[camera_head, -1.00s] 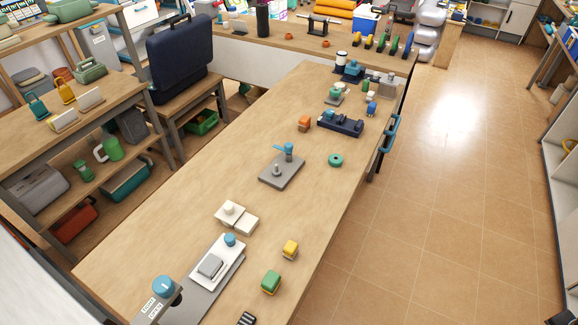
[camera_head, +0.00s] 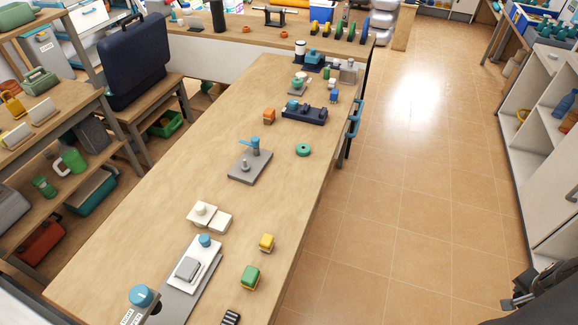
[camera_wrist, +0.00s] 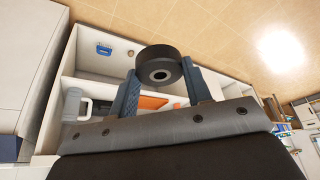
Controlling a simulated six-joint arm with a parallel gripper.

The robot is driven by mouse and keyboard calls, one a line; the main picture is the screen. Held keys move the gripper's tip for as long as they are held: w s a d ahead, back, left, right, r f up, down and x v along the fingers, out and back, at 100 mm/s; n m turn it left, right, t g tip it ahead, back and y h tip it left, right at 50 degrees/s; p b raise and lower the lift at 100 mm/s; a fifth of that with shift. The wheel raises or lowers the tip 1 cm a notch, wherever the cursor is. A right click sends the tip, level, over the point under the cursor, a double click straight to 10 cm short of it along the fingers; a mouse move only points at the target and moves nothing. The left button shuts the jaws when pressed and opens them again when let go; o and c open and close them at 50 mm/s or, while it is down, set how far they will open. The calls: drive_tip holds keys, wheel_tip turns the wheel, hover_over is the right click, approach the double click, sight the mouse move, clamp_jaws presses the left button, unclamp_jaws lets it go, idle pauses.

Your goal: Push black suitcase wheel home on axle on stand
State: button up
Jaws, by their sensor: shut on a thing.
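My gripper (camera_wrist: 160,85) is shut on a black suitcase wheel (camera_wrist: 158,62), a thick disc with a pale hub and a dark centre hole. The wheel sits between the two blue-grey fingertips in the wrist view. In the head view, part of my gripper (camera_head: 515,301) shows at the lower right edge, well away from the bench; the wheel cannot be made out there. A grey plate (camera_head: 241,174) on the bench carries a short grey post and a blue lever-like part; it looks like the stand with the axle. No wheel shows on that post.
Tiled floor lies clear between bench and white shelves (camera_head: 535,160).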

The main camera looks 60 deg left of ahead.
drive_tip(key=w+a+r+n+y, duration=0.1)
drive_tip(key=w+a+n, duration=0.2)
drive_tip(key=a, duration=0.9)
drive_tip(key=s+a+r+n+g+y, duration=0.1)
drive_tip(key=s+a+n, duration=0.15)
drive_tip(key=a, duration=0.85)
drive_tip(key=s+a+r+n+y, duration=0.1)
drive_tip(key=s+a+r+n, duration=0.15)
drive_tip(key=a, duration=0.95)
drive_tip(key=s+a+r+n+g, duration=0.15)
drive_tip(key=s+a, duration=0.25)
drive_tip(key=a, duration=0.7)
drive_tip(key=s+a+r+n+g+y, duration=0.1)
drive_tip(key=s+a+r+n, duration=0.15)
drive_tip(key=s+a, duration=1.05)
drive_tip(key=s+a+r+n+y, duration=0.15)
drive_tip(key=s+a+n, duration=0.25)
drive_tip(key=s+a, duration=0.85)
drive_tip(key=s+r+n, duration=0.1)
drive_tip(key=s, duration=0.8)
drive_tip(key=s+a+r+n+g, duration=0.1)
drive_tip(key=s+r, duration=0.1)
drive_tip(key=s, duration=0.7)
drive_tip(key=shift+a+n+h, duration=0.25)
drive_tip(key=shift+n+h, duration=0.15)
drive_tip(key=shift+h, duration=0.05)
drive_tip(key=shift+w+g, duration=0.1)
drive_tip(key=shift+g, duration=0.15)
drive_tip(key=shift+d+f, duration=0.1)
